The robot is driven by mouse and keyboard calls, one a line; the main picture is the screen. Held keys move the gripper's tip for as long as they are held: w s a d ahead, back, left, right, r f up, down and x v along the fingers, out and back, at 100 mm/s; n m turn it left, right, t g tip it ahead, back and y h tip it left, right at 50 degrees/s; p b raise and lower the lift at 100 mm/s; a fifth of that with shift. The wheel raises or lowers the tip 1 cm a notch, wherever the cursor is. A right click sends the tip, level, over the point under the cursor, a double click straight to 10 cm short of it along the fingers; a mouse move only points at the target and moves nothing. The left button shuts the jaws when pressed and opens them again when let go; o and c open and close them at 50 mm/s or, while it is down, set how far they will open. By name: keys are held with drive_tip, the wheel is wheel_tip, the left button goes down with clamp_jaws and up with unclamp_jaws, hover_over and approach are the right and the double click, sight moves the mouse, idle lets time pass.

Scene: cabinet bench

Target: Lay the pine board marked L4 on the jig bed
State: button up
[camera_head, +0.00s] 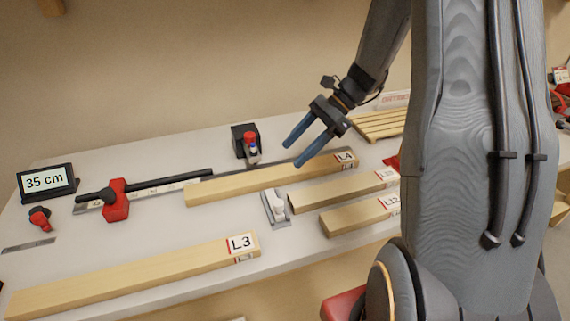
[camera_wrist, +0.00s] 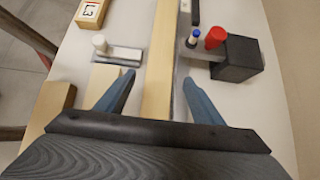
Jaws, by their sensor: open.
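The pine board L4 (camera_head: 265,181) lies flat in the middle of the bench, its label at the right end. It lies along the metal strip of the jig bed (camera_head: 192,184), between the black block and the white-knobbed piece; whether it rests fully on the bed I cannot tell. My gripper (camera_head: 292,154) is open and empty, with blue fingers above the board. In the wrist view the board (camera_wrist: 158,75) runs lengthwise between my gripper's open fingers (camera_wrist: 159,70), with a gap on each side.
A black block with a red knob (camera_head: 245,141) stands behind the board; the white-knobbed piece (camera_head: 277,206) stands in front. A red stop (camera_head: 116,200) sits on the strip at left. Board L3 (camera_head: 140,276) lies in front, board L2 (camera_head: 360,215) and another board (camera_head: 335,192) at right. A display (camera_head: 46,181) reads 35 cm.

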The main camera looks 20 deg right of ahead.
drive_tip(key=b+v, duration=0.1)
drive_tip(key=v, duration=0.4)
drive_tip(key=shift+d+r, duration=0.25)
